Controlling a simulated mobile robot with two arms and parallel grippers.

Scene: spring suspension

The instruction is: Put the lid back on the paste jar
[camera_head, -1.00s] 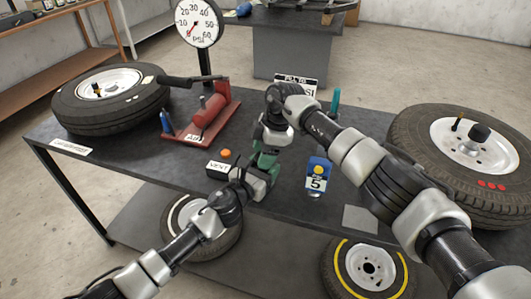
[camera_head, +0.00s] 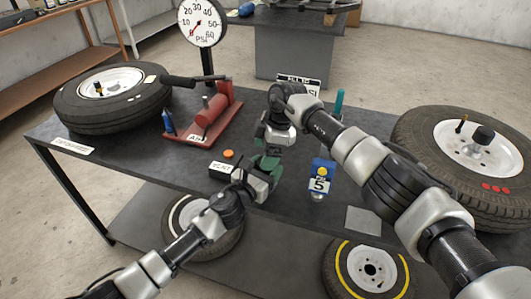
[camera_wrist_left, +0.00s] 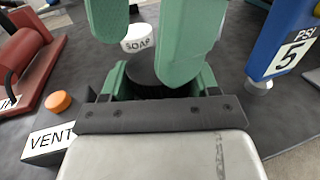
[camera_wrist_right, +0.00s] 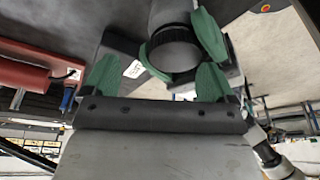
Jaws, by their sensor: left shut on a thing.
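My left gripper (camera_head: 267,176) and right gripper (camera_head: 271,152) meet close together above the middle of the table. In the left wrist view, the left gripper's green fingers are shut on a round black lid (camera_wrist_left: 146,68). Whether the right fingers press on the jar is unclear. The head view hides the jar and lid behind the grippers.
A VENT box (camera_head: 224,170) with an orange button (camera_head: 228,154) is left of the grippers. A blue PSI 5 block (camera_head: 321,176) is to their right. A red pump (camera_head: 209,112) and a tire (camera_head: 112,98) are left; another tire (camera_head: 470,160) is right.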

